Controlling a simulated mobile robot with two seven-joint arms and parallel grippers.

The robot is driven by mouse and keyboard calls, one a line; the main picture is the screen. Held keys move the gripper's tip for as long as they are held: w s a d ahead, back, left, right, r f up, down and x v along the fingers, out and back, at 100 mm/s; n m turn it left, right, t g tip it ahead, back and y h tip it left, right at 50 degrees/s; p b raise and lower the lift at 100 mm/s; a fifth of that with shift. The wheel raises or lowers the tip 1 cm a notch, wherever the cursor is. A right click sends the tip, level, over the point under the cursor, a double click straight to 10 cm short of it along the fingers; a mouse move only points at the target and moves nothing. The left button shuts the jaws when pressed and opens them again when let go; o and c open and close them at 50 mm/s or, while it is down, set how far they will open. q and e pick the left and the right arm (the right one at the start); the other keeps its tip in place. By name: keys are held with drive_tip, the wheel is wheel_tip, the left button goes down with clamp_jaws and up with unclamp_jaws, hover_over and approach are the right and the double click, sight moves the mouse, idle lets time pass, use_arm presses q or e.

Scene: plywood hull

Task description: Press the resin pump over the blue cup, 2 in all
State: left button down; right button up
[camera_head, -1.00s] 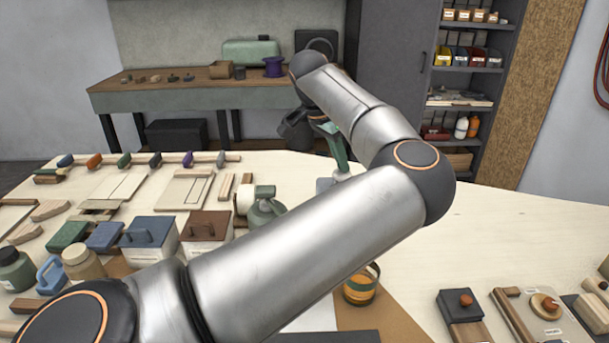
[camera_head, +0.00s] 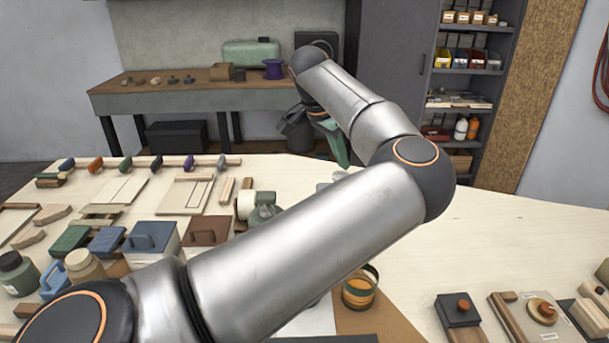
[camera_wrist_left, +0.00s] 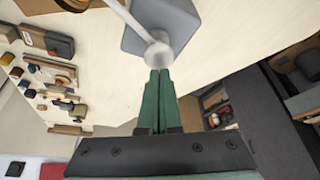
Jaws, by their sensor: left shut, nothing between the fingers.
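My left gripper (camera_head: 342,163) reaches over the far side of the plywood table, with its green fingers pointing down. In the left wrist view the two fingers (camera_wrist_left: 158,78) are shut together with nothing between them. Their tips are at or just above the round pale head of the resin pump (camera_wrist_left: 160,53); I cannot tell whether they touch. The pump has a grey body (camera_wrist_left: 160,18) and a thin pale spout. In the head view only a bit of the pump (camera_head: 339,176) shows behind my arm. I cannot make out the blue cup. My right gripper is not in view.
Grey-green jar (camera_head: 264,211), blue box (camera_head: 150,243) and brown box (camera_head: 207,231) stand left of my arm. An amber-banded tin (camera_head: 358,289) is in front of it. Blocks (camera_head: 458,309) lie front right. The table right of my arm is mostly clear.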

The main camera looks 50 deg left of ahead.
use_arm(q)
drive_tip(key=shift+r+p, duration=1.7)
drive_tip(key=shift+r, duration=1.3)
